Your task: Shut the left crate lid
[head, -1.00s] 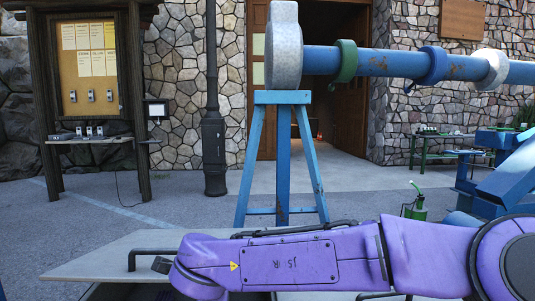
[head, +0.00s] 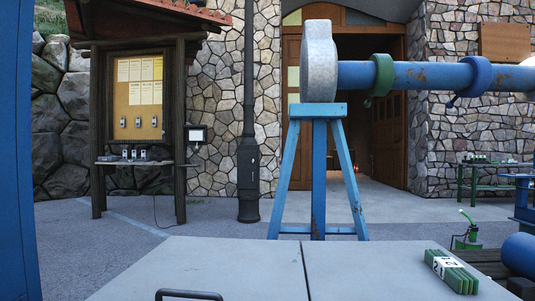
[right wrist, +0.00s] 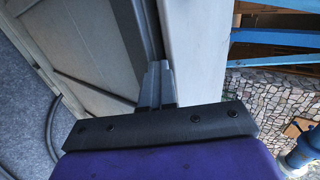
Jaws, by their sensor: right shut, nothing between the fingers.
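The left crate lid (head: 225,265) is a grey panel at the bottom of the head view, with a dark bar handle (head: 188,294) near its front. It looks flat and level with the right crate lid (head: 365,268), with a thin seam between them. In the right wrist view, my right gripper (right wrist: 155,78) is shut and empty, its fingertips close to a pale grey panel edge. I cannot tell whether they touch it. My right gripper is outside the head view, and my left gripper is not in view.
A green block with white labels (head: 451,271) lies on the right lid. A blue trestle (head: 319,180) behind the crate bears a blue pole (head: 420,75) with rings. A blue post (head: 15,150) stands at the left edge. Paving is clear at left behind the crate.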

